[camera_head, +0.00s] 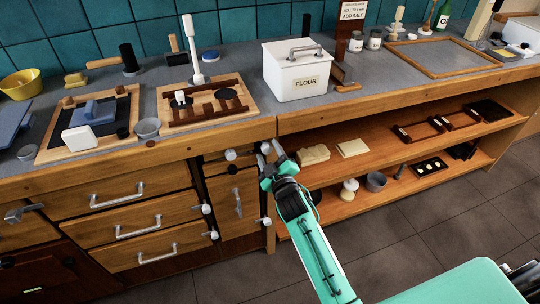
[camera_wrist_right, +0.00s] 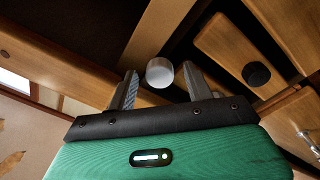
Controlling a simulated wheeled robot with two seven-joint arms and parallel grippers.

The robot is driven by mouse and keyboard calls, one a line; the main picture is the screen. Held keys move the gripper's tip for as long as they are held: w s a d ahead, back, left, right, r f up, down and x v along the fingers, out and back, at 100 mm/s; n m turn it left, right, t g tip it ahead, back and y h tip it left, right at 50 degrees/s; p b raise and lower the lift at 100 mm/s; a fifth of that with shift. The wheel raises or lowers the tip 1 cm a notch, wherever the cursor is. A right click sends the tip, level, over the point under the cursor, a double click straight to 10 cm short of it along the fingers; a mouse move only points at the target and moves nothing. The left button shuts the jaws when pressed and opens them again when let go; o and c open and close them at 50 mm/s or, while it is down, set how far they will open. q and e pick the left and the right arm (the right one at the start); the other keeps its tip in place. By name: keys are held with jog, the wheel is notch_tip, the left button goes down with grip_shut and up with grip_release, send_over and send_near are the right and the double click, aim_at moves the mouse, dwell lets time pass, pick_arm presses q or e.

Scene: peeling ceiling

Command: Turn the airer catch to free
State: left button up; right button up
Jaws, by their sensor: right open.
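My right gripper (camera_head: 270,152) reaches up to the front edge of the counter, near the corner post of the drawer unit. It is open and empty. In the right wrist view its two fingers (camera_wrist_right: 160,88) stand apart, with a round white knob (camera_wrist_right: 160,72) showing in the gap between them. I cannot tell whether the knob lies between the fingers or just beyond their tips. No label shows which fitting is the airer catch. My left gripper is out of view.
A white flour tin (camera_head: 297,72) stands on the counter above the gripper. More white knobs (camera_head: 265,221) and drawers with bar handles (camera_head: 118,196) lie below and left. An open shelf (camera_head: 375,163) with several small items runs right. The tiled floor (camera_head: 400,215) is clear.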

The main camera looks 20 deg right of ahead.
jog(key=shift+s, duration=0.1)
jog(key=shift+s+f, duration=0.1)
jog(key=shift+s, duration=0.2)
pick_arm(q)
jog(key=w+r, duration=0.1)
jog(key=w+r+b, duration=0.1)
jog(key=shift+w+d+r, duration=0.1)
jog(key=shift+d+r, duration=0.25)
pick_arm(e)
jog(key=s, duration=1.3)
jog(key=shift+d+f, duration=0.25)
jog(key=shift+f, duration=0.1)
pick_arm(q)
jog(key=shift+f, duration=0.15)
pick_arm(e)
jog(key=shift+f, duration=0.1)
